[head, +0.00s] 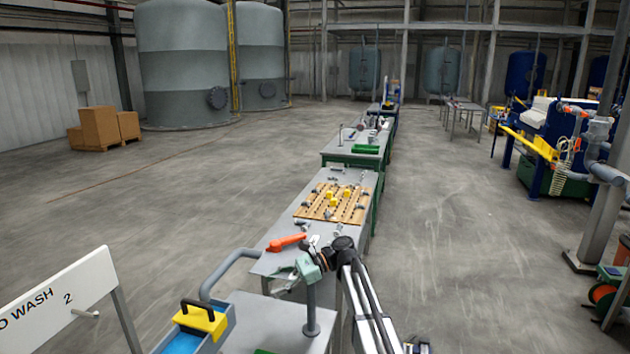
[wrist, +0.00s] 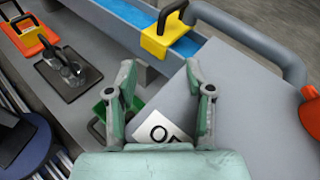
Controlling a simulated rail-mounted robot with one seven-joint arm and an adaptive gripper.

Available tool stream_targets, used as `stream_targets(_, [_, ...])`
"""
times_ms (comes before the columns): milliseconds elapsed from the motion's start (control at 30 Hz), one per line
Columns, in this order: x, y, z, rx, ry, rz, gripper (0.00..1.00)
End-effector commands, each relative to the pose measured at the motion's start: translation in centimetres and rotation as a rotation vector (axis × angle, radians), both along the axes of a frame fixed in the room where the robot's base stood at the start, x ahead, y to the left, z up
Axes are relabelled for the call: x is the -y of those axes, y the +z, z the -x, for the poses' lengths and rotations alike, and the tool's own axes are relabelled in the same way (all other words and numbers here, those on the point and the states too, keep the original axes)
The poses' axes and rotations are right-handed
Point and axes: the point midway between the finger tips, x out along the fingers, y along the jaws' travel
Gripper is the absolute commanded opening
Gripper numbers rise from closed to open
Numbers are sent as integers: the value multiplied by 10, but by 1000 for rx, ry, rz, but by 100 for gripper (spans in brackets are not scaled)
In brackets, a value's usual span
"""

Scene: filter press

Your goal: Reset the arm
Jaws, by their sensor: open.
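My arm reaches up from the bottom of the head view. My pale green gripper (head: 284,279) hangs over the near end of the workbench, beside a grey bent pipe. In the wrist view its two fingers (wrist: 162,82) stand wide apart with nothing between them. Beyond and below the fingers are a grey panel surface and a white label (wrist: 168,134) with dark letters, partly hidden by the gripper body. No object is held.
A yellow block with a black handle (head: 202,319) sits on a blue trough (head: 186,342) at lower left; it also shows in the wrist view (wrist: 166,36). An orange tool (head: 287,242) and a wooden board (head: 311,207) lie on the bench. Open floor lies both sides.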

Motion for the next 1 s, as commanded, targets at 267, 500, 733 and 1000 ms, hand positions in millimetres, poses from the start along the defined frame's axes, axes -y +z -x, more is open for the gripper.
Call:
stream_targets(267, [42, -111, 47, 254, -13, 204, 52])
stream_targets(500, [90, -192, 90, 477, 69, 395, 52])
stream_targets(733, [144, -254, 137, 676, 231, 572, 52])
stream_targets(1000, [213, -304, 197, 875, 519, 753, 52])
